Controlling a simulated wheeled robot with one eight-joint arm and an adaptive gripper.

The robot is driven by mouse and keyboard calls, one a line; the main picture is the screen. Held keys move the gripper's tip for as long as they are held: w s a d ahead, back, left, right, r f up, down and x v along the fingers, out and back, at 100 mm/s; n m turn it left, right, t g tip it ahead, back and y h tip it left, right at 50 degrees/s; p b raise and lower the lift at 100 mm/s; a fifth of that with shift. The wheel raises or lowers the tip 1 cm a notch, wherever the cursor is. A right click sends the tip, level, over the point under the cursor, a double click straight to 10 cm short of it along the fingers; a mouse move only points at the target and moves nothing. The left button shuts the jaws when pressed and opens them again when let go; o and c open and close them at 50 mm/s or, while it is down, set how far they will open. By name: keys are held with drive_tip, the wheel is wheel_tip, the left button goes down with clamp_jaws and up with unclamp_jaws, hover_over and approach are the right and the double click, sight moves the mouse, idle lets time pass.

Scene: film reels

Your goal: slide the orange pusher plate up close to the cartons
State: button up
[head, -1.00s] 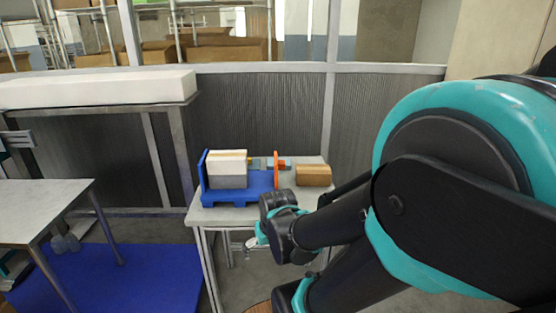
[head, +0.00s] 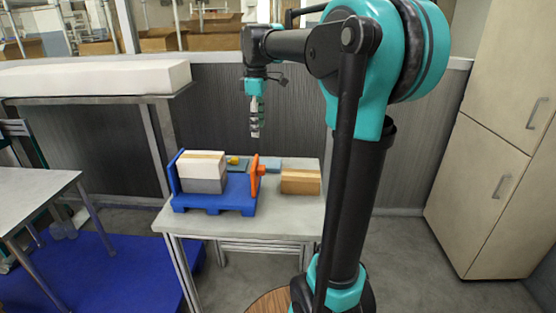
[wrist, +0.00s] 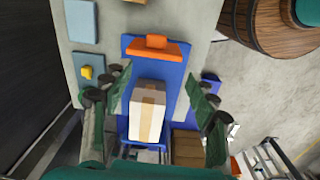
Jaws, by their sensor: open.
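The orange pusher plate (head: 255,180) stands upright at the right end of a blue base (head: 232,197). The cartons, a white one (head: 200,163) above a grey one (head: 206,185), stand toward the base's left end, against its tall blue end wall. A gap of bare blue base lies between plate and cartons. My gripper (head: 255,128) hangs pointing down, empty, above the table and clear of the plate. In the wrist view the plate (wrist: 152,48) lies beyond the open fingers (wrist: 155,92), and the white carton (wrist: 147,112) shows between them.
A brown cardboard box (head: 300,181) sits right of the plate on the grey table (head: 275,224). A small yellow item (wrist: 87,72) on a teal tray and a flat blue-grey pad (wrist: 81,20) lie beside the base. A tall cabinet (head: 510,140) stands at the right.

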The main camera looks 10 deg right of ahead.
sight(261, 167)
drive_tip(key=shift+n, duration=0.4)
drive_tip(key=f, duration=1)
drive_tip(key=w+f, duration=0.1)
drive_tip(key=f, duration=0.4)
drive_tip(key=shift+d+f, duration=0.4)
clamp_jaws()
